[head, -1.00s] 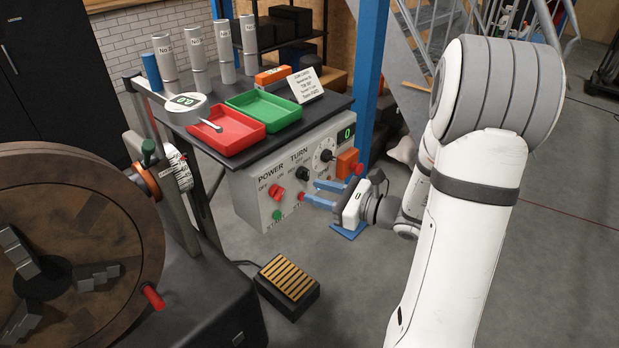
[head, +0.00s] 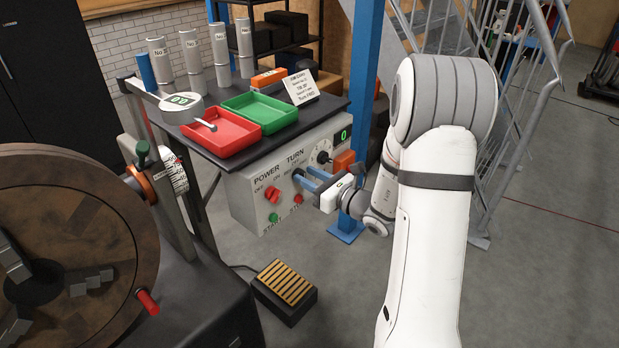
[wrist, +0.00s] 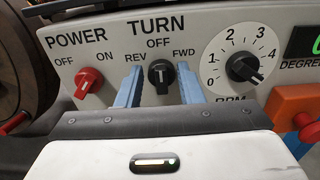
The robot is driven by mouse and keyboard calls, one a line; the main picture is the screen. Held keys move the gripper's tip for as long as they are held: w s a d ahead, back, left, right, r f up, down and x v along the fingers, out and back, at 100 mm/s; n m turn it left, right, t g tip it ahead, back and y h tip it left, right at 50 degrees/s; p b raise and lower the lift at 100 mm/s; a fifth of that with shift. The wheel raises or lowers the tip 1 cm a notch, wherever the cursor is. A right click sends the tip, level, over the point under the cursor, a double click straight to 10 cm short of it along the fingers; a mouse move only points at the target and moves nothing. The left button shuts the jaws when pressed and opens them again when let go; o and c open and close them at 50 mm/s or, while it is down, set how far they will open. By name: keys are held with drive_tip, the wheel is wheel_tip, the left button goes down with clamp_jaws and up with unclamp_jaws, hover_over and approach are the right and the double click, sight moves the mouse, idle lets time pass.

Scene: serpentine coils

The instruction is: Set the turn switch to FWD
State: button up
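The TURN switch is a black knob (wrist: 161,75) on the grey control panel (wrist: 205,25), labelled REV at left, OFF at top and FWD at right. Its white line stands about upright, toward OFF. My gripper (wrist: 160,88) has its two blue fingers on either side of the knob, with narrow gaps; I cannot tell whether either touches it. In the head view my gripper (head: 306,179) is at the panel's front, and the TURN knob is mostly hidden by the fingers.
Left of the TURN knob is the red POWER knob (wrist: 89,80), tilted toward ON. To the right are the RPM dial (wrist: 243,68) and an orange box with a red button (wrist: 300,118). Green START (head: 273,217) and red (head: 297,199) buttons sit below.

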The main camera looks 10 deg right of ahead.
drive_tip(key=shift+c, duration=0.3)
clamp_jaws()
drive_tip(key=shift+a, duration=0.1)
drive_tip(key=shift+m+p, duration=0.3)
drive_tip(key=shift+p, duration=0.05)
drive_tip(key=shift+w+d+f+m+p, duration=0.1)
drive_tip(key=shift+d+m+p, duration=0.1)
drive_tip(key=shift+m+p, duration=1.4)
drive_tip(key=shift+w+d+f+m+p, duration=0.15)
drive_tip(key=shift+m+p, duration=1)
drive_tip(key=shift+m, duration=0.75)
drive_tip(key=shift+o, duration=0.3)
unclamp_jaws()
drive_tip(key=shift+r, duration=0.1)
